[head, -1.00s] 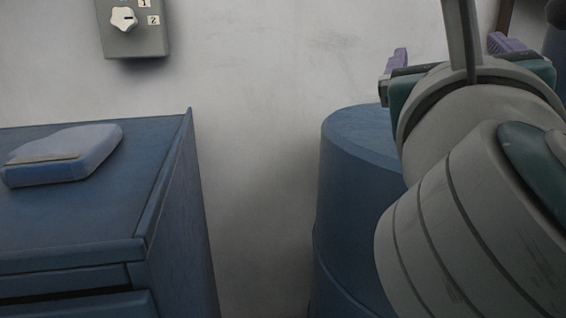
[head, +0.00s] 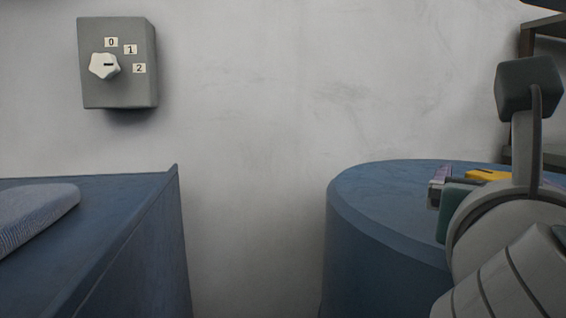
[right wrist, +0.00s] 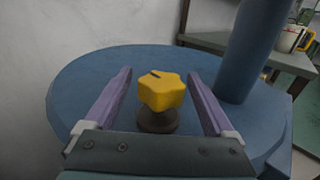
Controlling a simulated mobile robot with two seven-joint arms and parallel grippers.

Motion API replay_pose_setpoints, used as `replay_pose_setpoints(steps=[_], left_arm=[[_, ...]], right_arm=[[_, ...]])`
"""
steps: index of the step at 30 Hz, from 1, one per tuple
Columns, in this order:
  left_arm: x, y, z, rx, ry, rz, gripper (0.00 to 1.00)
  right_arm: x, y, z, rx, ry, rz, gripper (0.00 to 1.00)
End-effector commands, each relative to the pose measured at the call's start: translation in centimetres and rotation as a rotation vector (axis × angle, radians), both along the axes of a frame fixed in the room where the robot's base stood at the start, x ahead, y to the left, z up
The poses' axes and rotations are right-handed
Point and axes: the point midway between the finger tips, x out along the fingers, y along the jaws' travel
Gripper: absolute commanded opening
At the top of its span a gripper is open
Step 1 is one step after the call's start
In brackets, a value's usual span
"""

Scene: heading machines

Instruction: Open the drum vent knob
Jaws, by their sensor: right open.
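The drum vent knob (right wrist: 162,92) is yellow and star-shaped, with a dark slot mark on its top. It sits on a short dark stem on the blue drum's top (right wrist: 85,85). In the head view the knob (head: 488,175) shows partly behind my right gripper (head: 440,172). In the right wrist view my right gripper (right wrist: 160,105) is open, with its purple fingers on either side of the knob and visible gaps to both. My left gripper is not in view.
A grey switch box (head: 118,85) with a white knob and labels 0, 1, 2 hangs on the wall. A blue cabinet (head: 120,220) stands at left. A blue pipe (right wrist: 248,50) rises from the drum's right side, with a shelf (right wrist: 275,58) behind.

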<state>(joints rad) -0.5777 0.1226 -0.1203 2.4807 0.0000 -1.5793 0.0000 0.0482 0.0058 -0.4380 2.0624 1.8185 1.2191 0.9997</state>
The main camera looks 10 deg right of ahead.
Motion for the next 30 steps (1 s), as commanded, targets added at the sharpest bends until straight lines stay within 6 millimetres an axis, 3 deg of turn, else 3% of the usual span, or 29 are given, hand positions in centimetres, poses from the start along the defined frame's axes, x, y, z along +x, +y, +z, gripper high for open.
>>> replay_pose_setpoints(steps=[6,27,30], left_arm=[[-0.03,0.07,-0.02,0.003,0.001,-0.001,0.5],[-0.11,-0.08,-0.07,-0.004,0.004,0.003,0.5],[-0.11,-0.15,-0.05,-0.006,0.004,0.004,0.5]], right_arm=[[-0.01,-0.02,-0.02,0.0,0.0,0.0,0.89],[0.0,0.0,-0.02,0.0,0.0,0.0,0.1],[0.0,0.0,-0.02,0.0,0.0,0.001,0.06]])
